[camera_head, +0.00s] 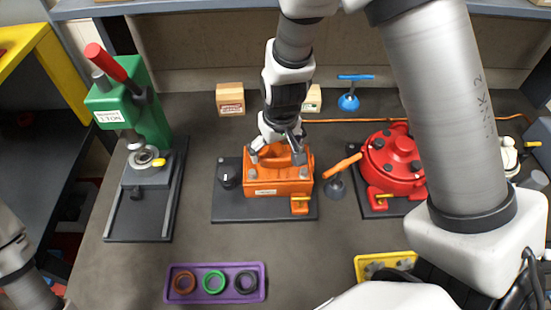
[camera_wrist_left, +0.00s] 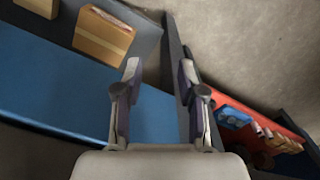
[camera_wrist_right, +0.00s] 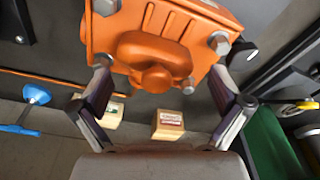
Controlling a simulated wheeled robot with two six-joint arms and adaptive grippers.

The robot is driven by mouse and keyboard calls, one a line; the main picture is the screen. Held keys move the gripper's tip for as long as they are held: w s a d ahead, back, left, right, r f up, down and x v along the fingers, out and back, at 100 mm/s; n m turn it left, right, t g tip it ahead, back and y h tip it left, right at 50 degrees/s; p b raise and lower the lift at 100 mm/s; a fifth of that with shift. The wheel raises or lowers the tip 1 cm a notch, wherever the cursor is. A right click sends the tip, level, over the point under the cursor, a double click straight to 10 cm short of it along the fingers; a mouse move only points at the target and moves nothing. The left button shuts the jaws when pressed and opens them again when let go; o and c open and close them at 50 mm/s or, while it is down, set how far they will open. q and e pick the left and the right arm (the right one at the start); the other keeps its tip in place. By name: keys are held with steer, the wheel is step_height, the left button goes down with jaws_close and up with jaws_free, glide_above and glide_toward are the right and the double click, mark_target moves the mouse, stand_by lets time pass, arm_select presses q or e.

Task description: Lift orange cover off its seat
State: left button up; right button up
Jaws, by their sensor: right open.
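The orange cover (camera_head: 265,178) sits on a dark base plate in the middle of the bench, with grey bolts at its corners and a raised rounded grip on top. In the right wrist view the cover (camera_wrist_right: 152,50) fills the upper middle. My right gripper (camera_head: 278,152) is just above the cover, pointing down, open. In the right wrist view its fingers (camera_wrist_right: 160,80) are spread on either side of the raised grip, apart from it. The seat under the cover is hidden. My left gripper (camera_wrist_left: 160,66) is open and empty, away from the cover, over a blue surface.
A green press (camera_head: 133,110) stands left and a red round motor housing (camera_head: 391,155) right. An orange-handled tool (camera_head: 342,168) stands close to the cover's right. A purple tray (camera_head: 215,294) with rings lies in front. Wooden blocks (camera_head: 230,97) stand behind. Bench between cover and tray is clear.

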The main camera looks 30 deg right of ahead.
steer(key=shift+f, duration=0.15)
arm_select(q)
steer(key=shift+d, duration=0.1)
arm_select(e)
steer(key=shift+d, duration=0.1)
steer(key=shift+s, duration=0.1)
steer(key=c, duration=0.3)
steer(key=shift+s+d, duration=0.15)
steer(key=shift+s, duration=0.1)
jaws_close()
arm_select(q)
steer(key=shift+s, duration=0.3)
arm_select(e)
steer(key=shift+s, duration=0.1)
